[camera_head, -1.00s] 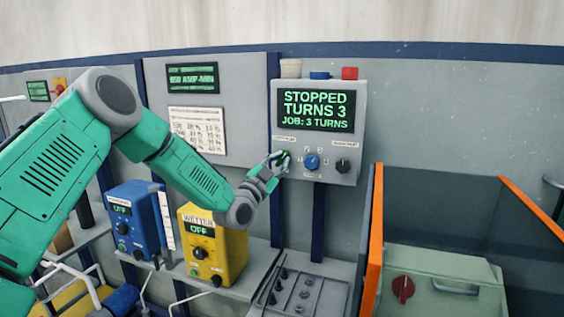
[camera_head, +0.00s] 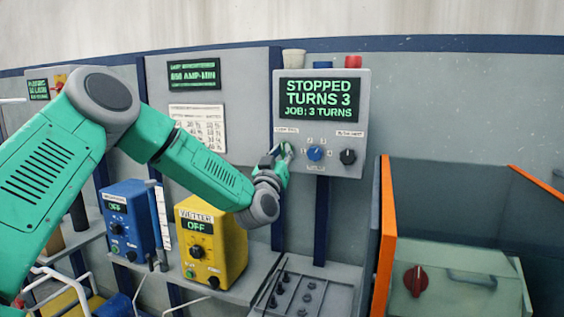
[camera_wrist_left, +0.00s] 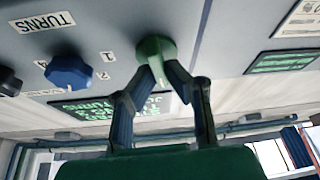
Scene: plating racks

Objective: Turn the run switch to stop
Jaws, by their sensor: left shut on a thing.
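A grey control box (camera_head: 365,110) hangs on the wall; its screen (camera_head: 319,100) reads STOPPED, TURNS 3, JOB: 3 TURNS. On its lower face are a green knob at the left, a blue knob (camera_head: 316,153) in the middle and a black knob (camera_head: 348,157) at the right. The small labels are too blurred to tell surely which is the run switch. My left gripper (camera_head: 284,154) is shut on the green knob (camera_wrist_left: 152,47), its fingers on either side in the wrist view. The fingers partly hide that knob in the head view. My right gripper is out of view.
A yellow box (camera_head: 230,245) and a blue box (camera_head: 118,200), both reading OFF, stand on the shelf below my arm. An orange-edged partition (camera_head: 384,230) and a green-grey case with a red knob (camera_head: 416,281) are at the right.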

